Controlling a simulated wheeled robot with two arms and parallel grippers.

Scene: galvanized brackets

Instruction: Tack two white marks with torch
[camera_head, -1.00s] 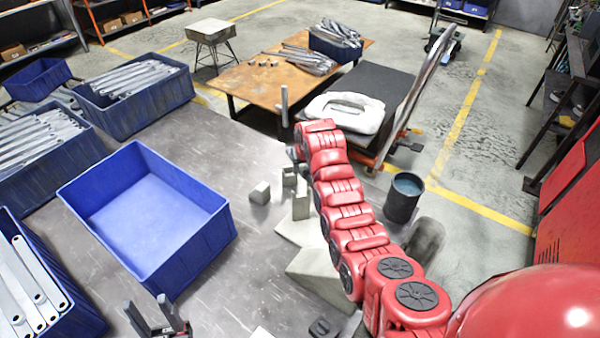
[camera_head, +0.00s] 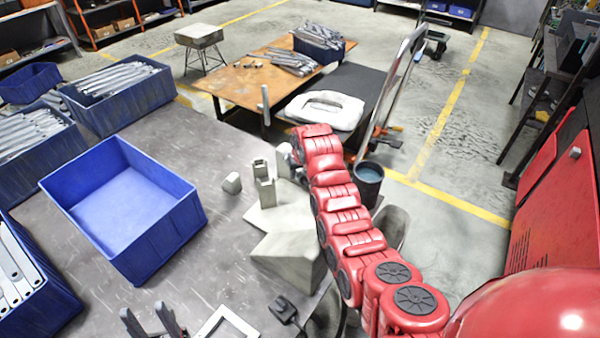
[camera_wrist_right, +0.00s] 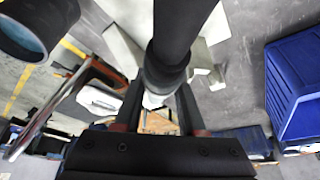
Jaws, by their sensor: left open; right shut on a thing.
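My right gripper (camera_wrist_right: 159,105) is shut on a thick dark cylindrical tool, the torch (camera_wrist_right: 180,35), seen close up in the right wrist view. In the head view my red right arm reaches over the bench, and the torch tip cannot be made out. Pale angular plates (camera_head: 290,235) lie on the bench beside that arm. Small upright grey brackets (camera_head: 265,188) stand at their far edge. My left gripper (camera_head: 149,322) is open and empty at the bottom of the head view. No white marks can be made out in either view.
A blue bin (camera_head: 190,220) stands empty on the bench (camera_head: 190,130), left of the plates. A small grey block (camera_head: 232,183) sits between them. A white frame (camera_head: 228,325) and a dark piece with a cable (camera_head: 283,309) lie near the front. A dark bucket (camera_head: 368,186) stands beyond my arm.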

